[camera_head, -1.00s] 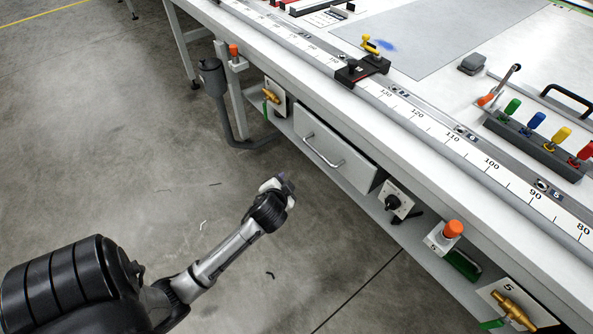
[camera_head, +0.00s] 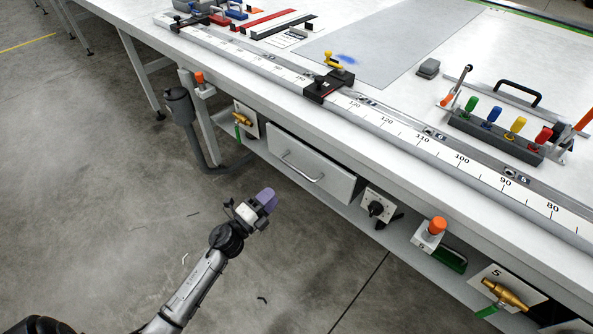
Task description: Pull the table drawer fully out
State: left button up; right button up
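The table drawer (camera_head: 333,181) is a light grey box front under the table's front edge, with a silver bar handle (camera_head: 302,167). It looks shut or nearly shut; I cannot tell exactly. My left gripper (camera_head: 266,200) is below and to the left of the handle, apart from it, over the floor. Its purple-grey fingertips point up toward the drawer. I cannot tell whether its fingers are apart. My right gripper is not in view.
The white table (camera_head: 420,190) carries a ruler rail with a black stop (camera_head: 322,90). Beside the drawer are a rotary knob (camera_head: 376,208), an orange button (camera_head: 437,225) and brass valves (camera_head: 505,293). A grey post (camera_head: 187,118) stands left. The floor before the drawer is clear.

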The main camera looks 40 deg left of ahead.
aim_at(297, 169)
pick_arm(q)
jog(key=shift+w+d+r+b, duration=0.1)
jog(key=shift+w+r+b, duration=0.25)
jog(key=shift+w, duration=1.65)
jog(key=shift+w+d+r+b, duration=0.15)
jog(key=shift+w+r, duration=0.25)
jog(key=shift+w, duration=1.6)
jog(key=shift+w+r+b, duration=0.3)
jog(key=shift+w+r, duration=0.1)
jog(key=shift+w, duration=1.6)
jog(key=shift+c, duration=0.5)
jog(key=c, duration=0.6)
